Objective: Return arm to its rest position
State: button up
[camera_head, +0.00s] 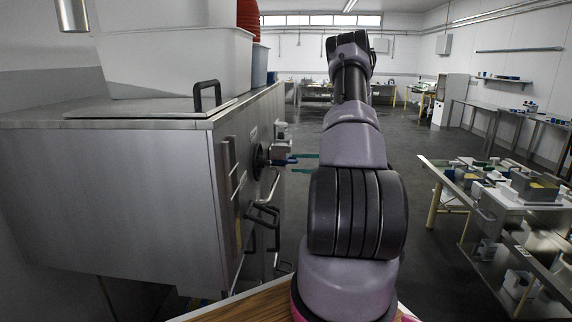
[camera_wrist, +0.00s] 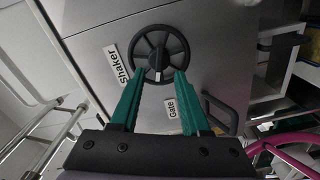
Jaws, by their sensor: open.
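My purple-grey arm (camera_head: 346,150) stretches up and forward through the middle of the head view. My gripper (camera_wrist: 160,73) has two green fingers spread apart with nothing between them. In the head view, the green fingers (camera_head: 292,163) show just left of the arm, pointing at the steel machine's side. The dial also shows edge-on in the head view (camera_head: 259,160).
The large steel machine (camera_head: 110,190) fills the left, with black handles (camera_head: 262,222) on its side and a pale tub (camera_head: 175,60) on top. A cluttered table (camera_head: 470,207) stands at the right. Open floor (camera_head: 425,125) lies beyond the arm.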

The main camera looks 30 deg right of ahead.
jog(key=shift+v, duration=0.85)
jog(key=s+a+r+n+g+h, duration=0.2)
jog(key=s+a+r+n+g, duration=0.25)
jog(key=a+r+n, duration=0.45)
jog(key=s+a+r+n+g+h, duration=0.2)
jog(key=s+a+r+n+g, duration=0.25)
jog(key=a+r+n, duration=0.5)
jog(key=s+a+r+n+t+h, duration=0.3)
jog(key=s+n, duration=0.3)
jog(key=n, duration=0.6)
jog(key=s+a+r+n+t+h, duration=0.3)
jog(key=s+a+r+n+h, duration=0.1)
jog(key=n, duration=0.8)
jog(key=shift+s+a+r+h, duration=0.25)
jog(key=shift+s+r+h, duration=0.2)
jog(key=shift+s+h, duration=0.8)
jog(key=shift+s+y, duration=0.2)
jog(key=shift+y, duration=0.05)
